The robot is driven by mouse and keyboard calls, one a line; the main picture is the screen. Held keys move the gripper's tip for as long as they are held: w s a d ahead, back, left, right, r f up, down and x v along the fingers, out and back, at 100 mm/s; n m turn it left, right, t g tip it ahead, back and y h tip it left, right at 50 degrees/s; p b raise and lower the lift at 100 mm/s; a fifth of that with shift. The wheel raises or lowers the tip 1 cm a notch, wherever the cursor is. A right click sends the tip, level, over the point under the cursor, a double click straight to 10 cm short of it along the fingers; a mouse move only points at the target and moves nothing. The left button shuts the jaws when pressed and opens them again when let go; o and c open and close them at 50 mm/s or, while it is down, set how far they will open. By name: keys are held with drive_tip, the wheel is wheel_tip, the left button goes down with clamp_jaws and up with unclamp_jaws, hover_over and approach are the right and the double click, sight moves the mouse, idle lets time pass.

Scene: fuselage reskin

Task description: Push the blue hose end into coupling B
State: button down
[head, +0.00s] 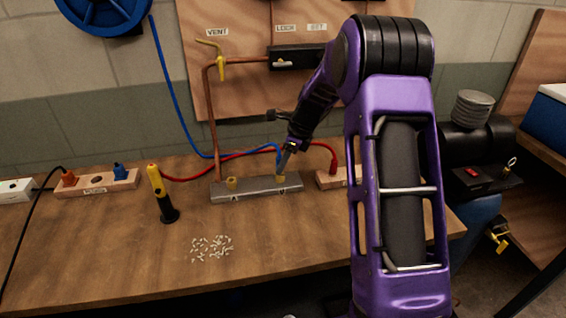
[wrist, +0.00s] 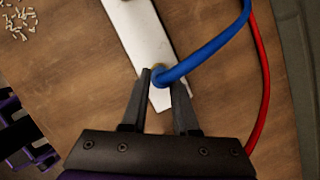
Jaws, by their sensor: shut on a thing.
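The grey metal bar (head: 257,189) lies on the bench and carries two brass couplings. The left coupling (head: 231,183) is empty; the right one, coupling B (head: 281,178), is directly under my fingertips. My gripper (head: 285,163) points down at coupling B, shut on the blue hose end. In the wrist view my gripper (wrist: 160,80) has the blue hose end (wrist: 159,76) between its fingertips, over the bar (wrist: 138,32). The blue hose (wrist: 205,52) bends away to the upper right. The fingers hide the hose tip, so I cannot tell whether it is inside the coupling.
A red hose (wrist: 262,70) runs close by, to a wooden block (head: 338,178) right of the bar. A yellow-and-black tool (head: 161,193) stands left of the bar. Small white pieces (head: 211,248) lie in front. A copper pipe (head: 211,120) rises behind. The front bench is mostly clear.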

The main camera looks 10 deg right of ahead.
drive_tip(key=shift+f, duration=0.2)
drive_tip(key=c, duration=0.6)
unclamp_jaws()
drive_tip(key=shift+p+v, duration=1.15)
drive_tip(key=shift+v, duration=1.4)
